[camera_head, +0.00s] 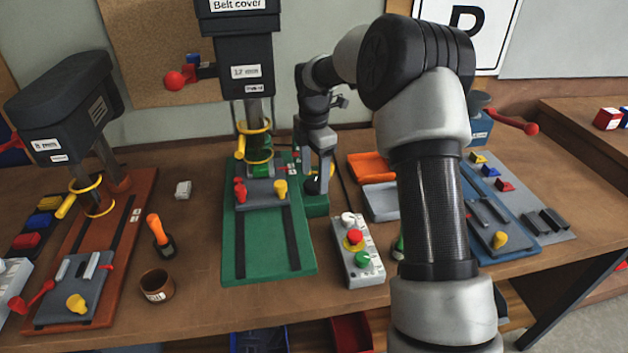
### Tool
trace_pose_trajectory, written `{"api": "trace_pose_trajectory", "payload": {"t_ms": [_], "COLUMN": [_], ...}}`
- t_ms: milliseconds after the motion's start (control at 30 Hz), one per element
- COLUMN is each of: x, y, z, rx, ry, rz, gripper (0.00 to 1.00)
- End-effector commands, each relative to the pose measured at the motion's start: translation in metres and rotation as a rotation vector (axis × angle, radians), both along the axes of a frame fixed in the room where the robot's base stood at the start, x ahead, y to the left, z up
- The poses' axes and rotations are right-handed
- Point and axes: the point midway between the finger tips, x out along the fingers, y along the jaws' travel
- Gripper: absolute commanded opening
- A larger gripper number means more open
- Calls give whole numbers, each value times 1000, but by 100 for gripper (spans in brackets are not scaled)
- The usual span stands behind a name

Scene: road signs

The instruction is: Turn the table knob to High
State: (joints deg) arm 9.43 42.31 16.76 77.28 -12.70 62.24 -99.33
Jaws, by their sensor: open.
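I cannot tell which control is the table knob; no High marking is readable. The middle drill press (245,75) stands on a green base (255,250), with a yellow knob (280,189) and a red handle (239,190) on its grey table. A control box (356,268) to the right has a white knob (348,219), a red button (354,238) and a green button (362,258). My gripper (317,180) is open and points down behind the control box, beside the green base's back right. Its fingertips are small and partly hidden; contact is unclear.
Another drill press (62,105) on an orange-brown base stands left. A blue base (510,245) with a yellow knob is right. My arm hides part of the right side.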

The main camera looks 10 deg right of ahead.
Motion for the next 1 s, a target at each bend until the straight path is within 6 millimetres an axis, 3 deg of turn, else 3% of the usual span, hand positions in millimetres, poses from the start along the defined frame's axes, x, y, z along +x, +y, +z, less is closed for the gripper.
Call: {"api": "trace_pose_trajectory", "payload": {"t_ms": [200,500,767,1000], "x": [0,0,0,0], "y": [0,0,0,0], "z": [-20,-22,-21,-21], "rx": [1,0,0,0], "ry": [1,0,0,0], "rz": [0,0,0,-20], "gripper": [63,63,22,22]}}
